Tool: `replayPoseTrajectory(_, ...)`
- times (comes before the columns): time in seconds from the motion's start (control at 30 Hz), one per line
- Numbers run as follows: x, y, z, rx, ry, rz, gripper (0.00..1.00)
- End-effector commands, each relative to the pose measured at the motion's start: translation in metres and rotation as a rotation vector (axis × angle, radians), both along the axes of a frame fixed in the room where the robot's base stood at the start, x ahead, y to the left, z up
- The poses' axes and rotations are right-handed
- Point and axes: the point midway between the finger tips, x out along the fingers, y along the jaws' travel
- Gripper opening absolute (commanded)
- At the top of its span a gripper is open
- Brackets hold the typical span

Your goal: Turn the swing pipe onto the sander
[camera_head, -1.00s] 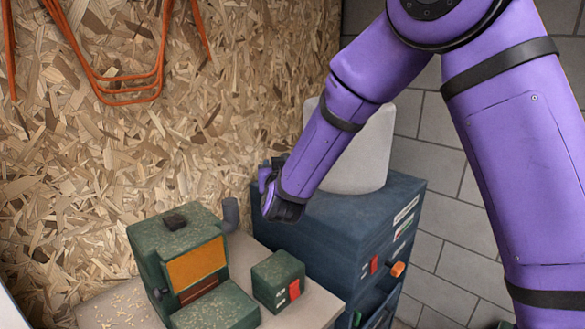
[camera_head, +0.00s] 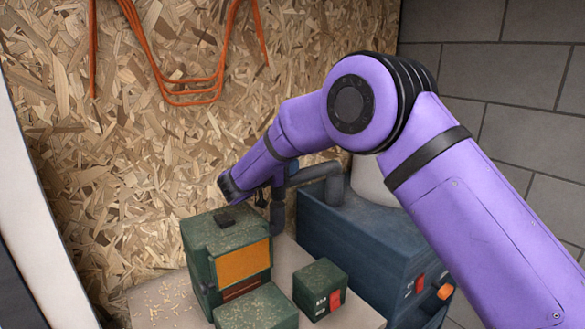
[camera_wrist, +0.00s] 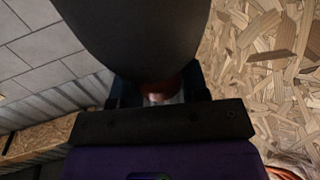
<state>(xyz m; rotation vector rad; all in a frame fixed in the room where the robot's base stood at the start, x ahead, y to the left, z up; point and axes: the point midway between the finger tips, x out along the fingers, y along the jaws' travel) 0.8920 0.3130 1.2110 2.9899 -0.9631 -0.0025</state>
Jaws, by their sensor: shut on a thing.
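The sander (camera_head: 238,262) is a dark green machine with an orange panel, standing on the bench in the head view. Its grey upright stub (camera_head: 278,222) rises behind its right side. The dark grey swing pipe (camera_head: 315,172) runs left from above the blue cabinet, and its downturned end is over or against the stub; I cannot tell whether they touch. My gripper (camera_head: 268,192) is shut on the pipe near this end, its fingers partly hidden by my wrist. In the wrist view the pipe (camera_wrist: 135,40) looms large and dark before my gripper (camera_wrist: 157,95).
The blue cabinet (camera_head: 355,250) stands right of the bench, with an orange knob (camera_head: 445,291). A small green box with a red switch (camera_head: 321,288) sits beside the sander. A chipboard wall (camera_head: 130,170) with hanging orange cable (camera_head: 190,97) is close behind my wrist.

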Motion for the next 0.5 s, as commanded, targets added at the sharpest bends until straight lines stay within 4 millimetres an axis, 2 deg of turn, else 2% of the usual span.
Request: replayPoseTrajectory(0.5,0.0088,0.0044,0.0029,0.000,-0.006,-0.043,0.00)
